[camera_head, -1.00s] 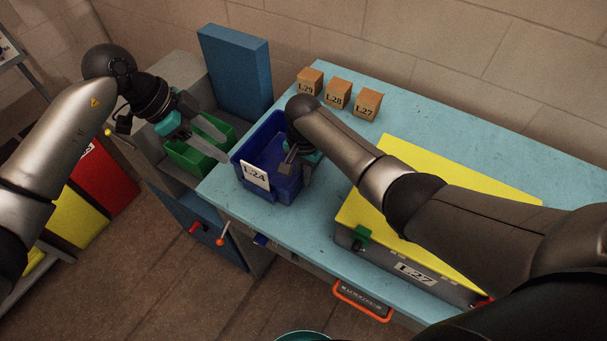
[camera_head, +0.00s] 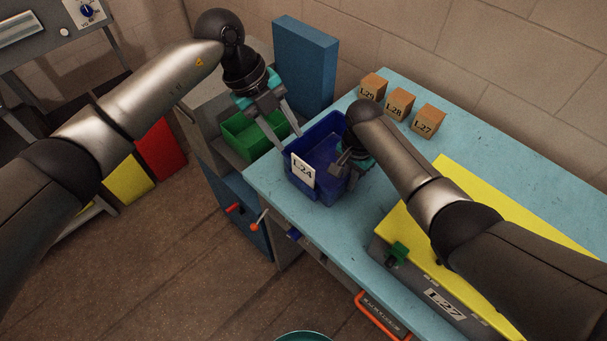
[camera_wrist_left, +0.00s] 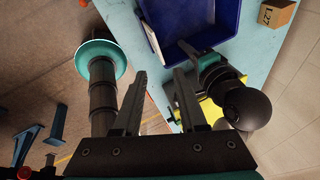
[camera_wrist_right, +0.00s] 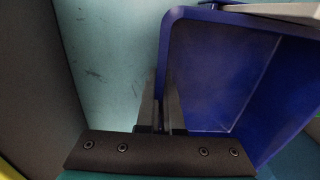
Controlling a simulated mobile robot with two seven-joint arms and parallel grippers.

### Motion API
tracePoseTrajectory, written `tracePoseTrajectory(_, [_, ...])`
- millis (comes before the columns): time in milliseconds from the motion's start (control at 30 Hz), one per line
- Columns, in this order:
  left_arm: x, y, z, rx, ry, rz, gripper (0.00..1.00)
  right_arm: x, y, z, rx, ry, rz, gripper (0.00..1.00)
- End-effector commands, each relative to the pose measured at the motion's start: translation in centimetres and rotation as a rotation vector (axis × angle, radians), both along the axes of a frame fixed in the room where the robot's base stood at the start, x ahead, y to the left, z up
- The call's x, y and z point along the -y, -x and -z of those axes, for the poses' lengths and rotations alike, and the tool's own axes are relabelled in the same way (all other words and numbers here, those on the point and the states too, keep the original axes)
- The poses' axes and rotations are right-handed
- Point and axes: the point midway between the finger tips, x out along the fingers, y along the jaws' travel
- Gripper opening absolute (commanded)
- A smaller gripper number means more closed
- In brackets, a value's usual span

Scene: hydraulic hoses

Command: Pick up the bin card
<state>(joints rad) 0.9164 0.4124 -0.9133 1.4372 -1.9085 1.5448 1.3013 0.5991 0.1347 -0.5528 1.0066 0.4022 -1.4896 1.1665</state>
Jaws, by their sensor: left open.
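The bin card, a white card marked L24 (camera_head: 302,170), is on the front of the blue bin (camera_head: 325,190), facing the aisle. In the left wrist view the card (camera_wrist_left: 150,34) shows as a pale strip along the bin's side. My left gripper (camera_head: 291,141) is open and empty, just above and behind the card near the bin's left rim. My right gripper (camera_head: 343,172) is at the bin's right wall. In the right wrist view its fingers (camera_wrist_right: 160,112) are close together with the blue wall between them.
A green bin (camera_head: 250,135) stands left of the blue bin, with a tall blue panel (camera_head: 305,65) behind it. Small boxes, including L27 (camera_head: 428,121), line the back of the light blue table (camera_head: 290,200). A yellow-topped case (camera_head: 440,215) lies to the right.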

Motion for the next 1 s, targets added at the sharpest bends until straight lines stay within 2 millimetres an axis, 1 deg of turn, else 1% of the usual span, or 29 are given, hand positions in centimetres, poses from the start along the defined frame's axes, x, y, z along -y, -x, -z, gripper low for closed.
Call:
tracePoseTrajectory(100, [0.4,0.1,-0.1,0.073,-0.016,0.197,0.41,0.0,0.0,0.0,0.0,0.0,0.0,0.0])
tracePoseTrajectory(500, [1.5,0.2,-0.4,0.291,-0.061,0.869,0.41,0.0,0.0,0.0,0.0,0.0,0.0,0.0])
tracePoseTrajectory(1000, [2.4,0.2,-1.0,0.489,-0.091,1.727,0.41,0.0,0.0,0.0,0.0,0.0,0.0,0.0])
